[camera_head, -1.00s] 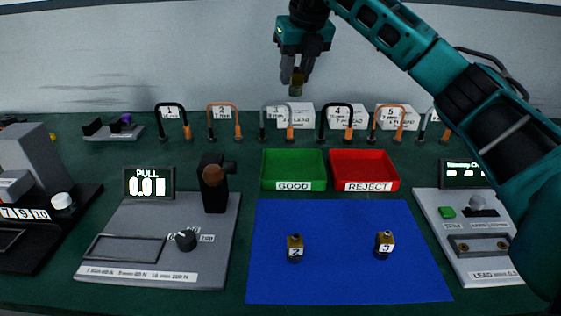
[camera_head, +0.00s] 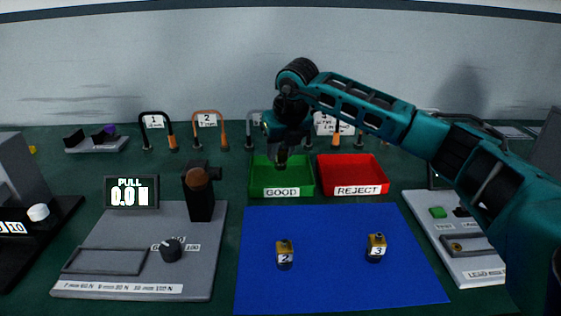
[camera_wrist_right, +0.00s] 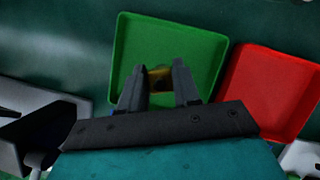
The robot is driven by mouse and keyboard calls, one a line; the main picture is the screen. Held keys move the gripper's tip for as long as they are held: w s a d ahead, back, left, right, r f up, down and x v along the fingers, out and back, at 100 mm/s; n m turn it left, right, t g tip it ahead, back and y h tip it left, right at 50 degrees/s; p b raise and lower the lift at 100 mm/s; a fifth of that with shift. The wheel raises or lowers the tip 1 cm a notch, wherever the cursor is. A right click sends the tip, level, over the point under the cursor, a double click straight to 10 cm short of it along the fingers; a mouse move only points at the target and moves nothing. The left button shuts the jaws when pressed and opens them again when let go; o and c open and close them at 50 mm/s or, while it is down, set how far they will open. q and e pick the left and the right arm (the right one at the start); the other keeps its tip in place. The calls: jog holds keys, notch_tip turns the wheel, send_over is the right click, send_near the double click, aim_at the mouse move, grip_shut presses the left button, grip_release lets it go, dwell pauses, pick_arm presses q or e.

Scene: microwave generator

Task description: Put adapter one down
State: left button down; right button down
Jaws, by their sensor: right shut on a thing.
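My right gripper (camera_head: 281,160) hangs pointing down in front of the green GOOD tray's back part. In the right wrist view, its fingers (camera_wrist_right: 158,88) are shut on a brass-coloured adapter (camera_wrist_right: 158,74), which lies over the green tray (camera_wrist_right: 203,45). The adapter's number is not legible. The green tray (camera_head: 300,182) looks empty otherwise. I cannot tell whether the adapter touches the tray floor. Adapter 2 (camera_head: 285,254) and adapter 3 (camera_head: 376,247) stand upright on the blue mat (camera_head: 325,285). My left gripper is not in view.
The red REJECT tray (camera_head: 352,172) stands right beside the green one and is empty. A pull tester (camera_head: 200,195) with a display is at left. A grey lead station (camera_head: 455,240) is at right. Numbered looped leads (camera_head: 208,125) line the back.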

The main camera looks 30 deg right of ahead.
aim_at(281, 161)
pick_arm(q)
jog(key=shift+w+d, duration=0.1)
pick_arm(e)
jog(key=shift+f, duration=1.45)
jog(key=shift+f, duration=0.15)
jog(key=c, duration=0.8)
grip_release()
jog(key=shift+s+r, duration=0.1)
jog(key=shift+r, duration=0.3)
pick_arm(q)
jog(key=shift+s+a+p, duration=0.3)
jog(key=shift+p, duration=0.25)
pick_arm(e)
jog(key=v, duration=1.1)
jog(key=shift+r, duration=0.25)
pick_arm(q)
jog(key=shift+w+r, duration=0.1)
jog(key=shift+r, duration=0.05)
